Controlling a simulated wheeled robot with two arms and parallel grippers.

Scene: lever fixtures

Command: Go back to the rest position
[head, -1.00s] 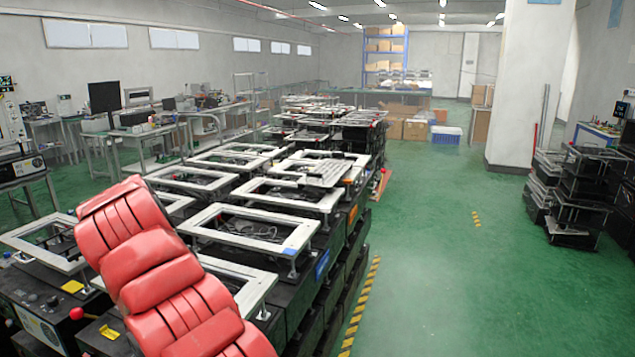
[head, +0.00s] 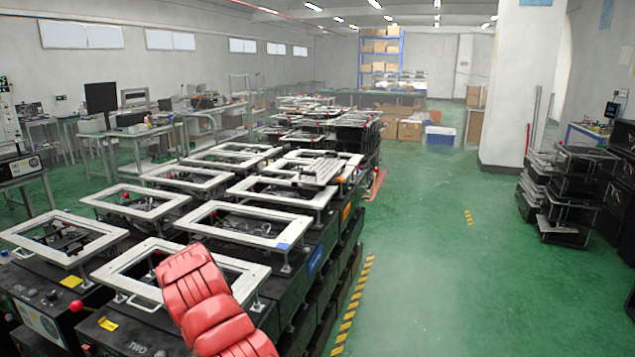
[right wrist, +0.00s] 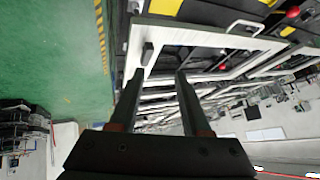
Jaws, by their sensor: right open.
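My right gripper (right wrist: 158,76) shows in the right wrist view with its two dark fingers apart and nothing between them. Behind the fingers, at a distance I cannot tell, are a pale frame (right wrist: 190,36) and a black fixture body. In the head view a red padded part of my own arm rises from the bottom edge in front of the nearest fixtures; no gripper shows there. The nearest lever fixtures are black boxes topped by white rectangular frames (head: 128,281). A red ball knob (head: 76,306) sticks out at the front left. My left gripper is out of view.
Rows of framed fixtures (head: 243,224) fill the left and middle. Green floor (head: 430,280) is open to the right, past a yellow-black stripe (head: 352,305). Stacked black units (head: 562,200) and a white pillar (head: 522,90) stand at the right.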

